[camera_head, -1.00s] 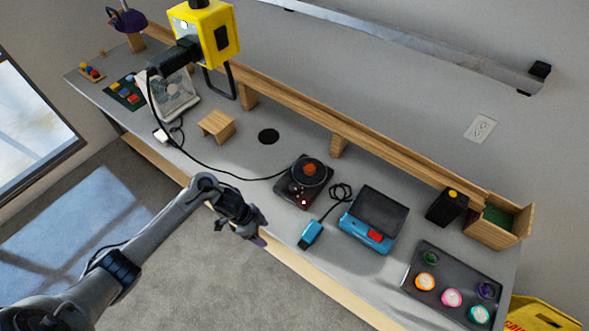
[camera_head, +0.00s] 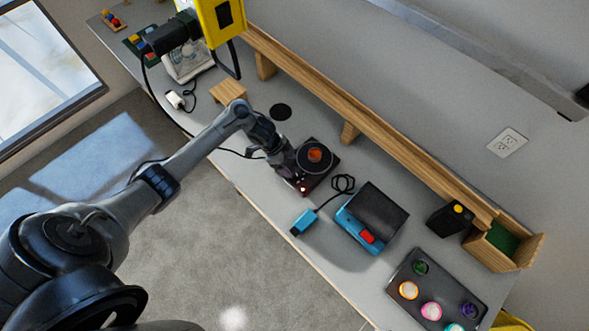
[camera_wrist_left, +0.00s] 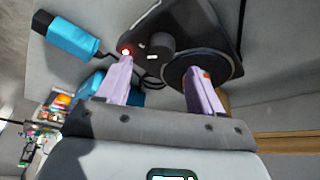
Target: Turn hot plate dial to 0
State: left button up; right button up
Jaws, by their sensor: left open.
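The hot plate (camera_head: 325,178) is a dark box with a round plate and an orange-red centre, on the grey bench. In the left wrist view, the hot plate (camera_wrist_left: 222,22) shows its dark dial (camera_wrist_left: 160,45) beside a glowing red light (camera_wrist_left: 126,52). My left gripper (camera_head: 292,172) is at the hot plate's left edge in the head view. In the left wrist view its two pale fingers (camera_wrist_left: 158,75) are spread, with the dial ahead between their tips. I cannot tell whether they touch anything. The dial is hidden behind the gripper in the head view. My right gripper is not in view.
A wooden stool-like block (camera_head: 229,90) stands to the left. A wooden rail (camera_head: 330,105) runs along the back.

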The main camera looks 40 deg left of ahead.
aim_at(295, 172)
pick_arm(q)
jog(key=shift+b+x, duration=0.4)
jog(key=shift+x, duration=2.2)
